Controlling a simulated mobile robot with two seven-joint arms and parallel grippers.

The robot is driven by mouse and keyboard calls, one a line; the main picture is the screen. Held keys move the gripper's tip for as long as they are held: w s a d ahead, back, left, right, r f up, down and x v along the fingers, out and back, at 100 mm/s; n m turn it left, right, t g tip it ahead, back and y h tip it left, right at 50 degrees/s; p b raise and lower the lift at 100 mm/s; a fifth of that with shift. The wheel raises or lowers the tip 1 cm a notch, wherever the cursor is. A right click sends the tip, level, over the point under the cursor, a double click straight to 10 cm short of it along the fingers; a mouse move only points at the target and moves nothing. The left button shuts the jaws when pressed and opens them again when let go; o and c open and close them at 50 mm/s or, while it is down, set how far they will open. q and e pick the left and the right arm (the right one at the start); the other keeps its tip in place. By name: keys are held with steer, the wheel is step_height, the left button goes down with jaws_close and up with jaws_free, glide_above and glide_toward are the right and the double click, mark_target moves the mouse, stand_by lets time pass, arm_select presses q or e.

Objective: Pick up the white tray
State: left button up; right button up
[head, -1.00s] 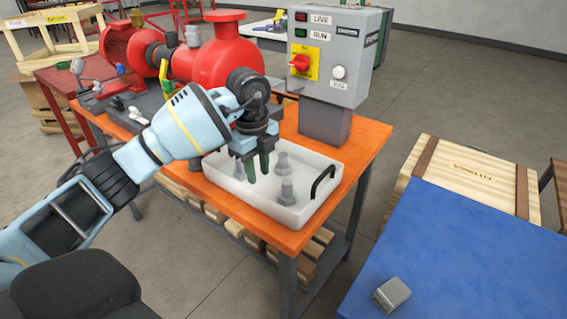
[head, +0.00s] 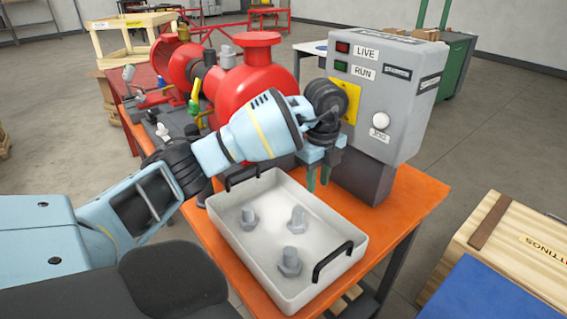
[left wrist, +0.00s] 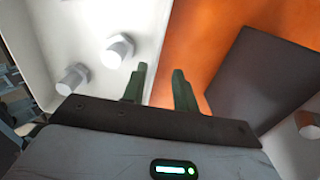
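The white tray (head: 243,256) sits on the orange bench top, with a black handle (head: 333,262) at its near end and another (head: 242,176) at its far end. Three grey bolts (head: 290,262) stand in it. My left gripper (head: 318,184) points down beside the tray's far right side, near the control box post. In the left wrist view its green fingers (left wrist: 160,70) are apart with nothing between them. The tray (left wrist: 140,17) lies to their left there. It is not clear whether they touch its rim. My right gripper is not in view.
A grey control box (head: 385,95) on a post stands just behind the gripper. The red pump (head: 255,85) is behind the tray. A wooden crate (head: 505,240) and a blue surface (head: 485,295) are at the right. Orange bench top (head: 415,200) is bare right of the post.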

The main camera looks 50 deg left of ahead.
mark_target(315, 214)
arm_select(q)
step_height(315, 214, down, 2)
steer(key=shift+w, duration=0.1)
steer(key=shift+s+d+f, duration=0.15)
steer(key=shift+s+f, duration=0.05)
steer(key=shift+f, duration=1.1)
steer(key=shift+s+d+f, duration=0.1)
steer(key=shift+s+f, duration=0.05)
steer(key=shift+f, duration=1.15)
jaws_close()
steer(key=shift+r, duration=0.1)
